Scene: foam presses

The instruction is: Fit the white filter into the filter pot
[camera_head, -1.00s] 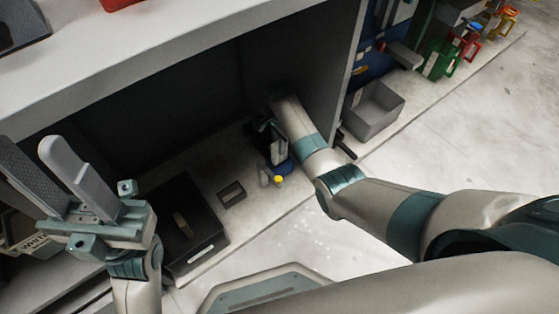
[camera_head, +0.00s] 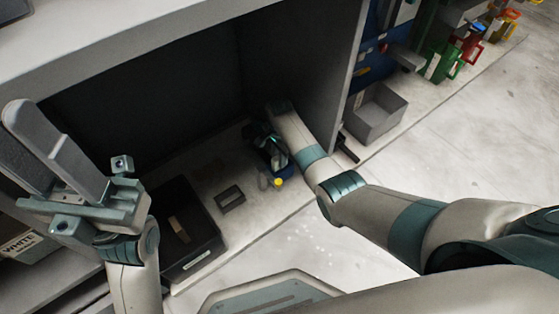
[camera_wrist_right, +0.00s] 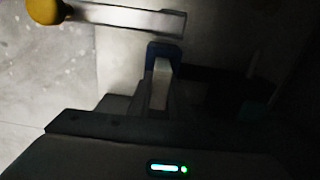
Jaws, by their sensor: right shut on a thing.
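My right gripper (camera_head: 268,146) is low inside the dark bay, at the end of my right arm. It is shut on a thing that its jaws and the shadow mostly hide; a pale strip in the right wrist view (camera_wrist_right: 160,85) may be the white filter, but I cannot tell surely. A small dark-blue piece with a yellow knob (camera_head: 278,183) stands right below the gripper and may belong to the filter pot. The knob also shows in the wrist view (camera_wrist_right: 45,10). Whether the filter touches the pot is hidden.
A black tray (camera_head: 205,262) holding a brownish piece and a small dark frame (camera_head: 230,198) lie left of the pot. The bay's side wall (camera_head: 338,85) stands close right of my arm. A grey bin (camera_head: 375,112) is beyond it. A box marked WHITE (camera_head: 25,245) is at far left.

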